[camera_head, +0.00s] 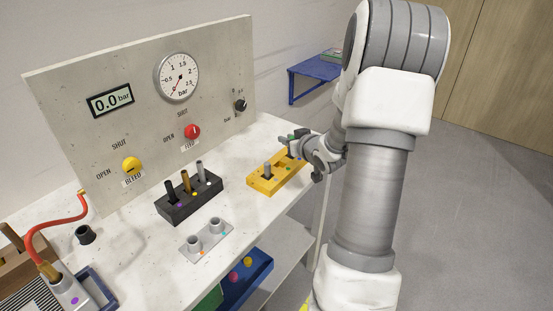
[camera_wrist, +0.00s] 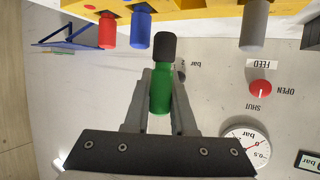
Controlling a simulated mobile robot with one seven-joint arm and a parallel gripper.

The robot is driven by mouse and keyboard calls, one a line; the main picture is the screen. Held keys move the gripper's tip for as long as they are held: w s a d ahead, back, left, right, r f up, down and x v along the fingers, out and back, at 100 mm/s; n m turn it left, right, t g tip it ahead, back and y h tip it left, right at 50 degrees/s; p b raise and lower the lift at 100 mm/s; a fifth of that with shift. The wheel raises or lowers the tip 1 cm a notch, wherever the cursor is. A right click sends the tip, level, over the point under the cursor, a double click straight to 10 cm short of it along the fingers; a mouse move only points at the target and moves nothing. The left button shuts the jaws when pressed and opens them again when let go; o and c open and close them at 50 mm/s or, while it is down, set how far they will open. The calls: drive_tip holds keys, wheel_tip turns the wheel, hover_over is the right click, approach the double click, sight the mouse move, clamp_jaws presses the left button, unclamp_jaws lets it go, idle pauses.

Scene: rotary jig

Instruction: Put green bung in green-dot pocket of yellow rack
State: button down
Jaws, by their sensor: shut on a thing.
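My gripper (camera_wrist: 160,95) is shut on the green bung (camera_wrist: 161,92), a green cylinder with a black end. In the wrist view, which shows the scene upside down, the black end points toward the yellow rack (camera_wrist: 190,12), with a small gap in the picture between them. The yellow rack (camera_head: 262,184) is also on the bench in the head view, with my gripper (camera_head: 297,143) at its far right end. A red bung (camera_wrist: 107,31), a blue bung (camera_wrist: 140,28) and a grey bung (camera_wrist: 254,25) stand in the rack.
A black rack (camera_head: 190,206) with several pegs stands left of the yellow rack. A grey plate (camera_head: 206,242) with two round sockets lies in front. The upright panel (camera_head: 75,110) with gauge and knobs stands behind. A blue bin (camera_head: 247,285) is below the bench edge.

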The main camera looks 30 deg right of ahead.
sight(276, 160)
drive_tip(key=w, duration=0.1)
drive_tip(key=w+a+f, duration=0.1)
drive_tip(key=w+f, duration=0.1)
drive_tip(key=shift+w+a+f+b, duration=0.1)
drive_tip(key=shift+w+a+b, duration=0.05)
drive_tip(key=shift+a+b, duration=0.2)
drive_tip(key=shift+a+f+b, duration=0.1)
drive_tip(key=shift+f+b, duration=0.25)
drive_tip(key=shift+f, duration=1.65)
drive_tip(key=shift+f, duration=0.1)
drive_tip(key=shift+f, duration=0.2)
drive_tip(key=c, duration=0.8)
unclamp_jaws()
drive_tip(key=shift+r, duration=0.1)
drive_tip(key=shift+o, duration=0.2)
drive_tip(key=shift+r, duration=0.25)
drive_tip(key=p+v, duration=0.1)
drive_tip(key=v, duration=1.1)
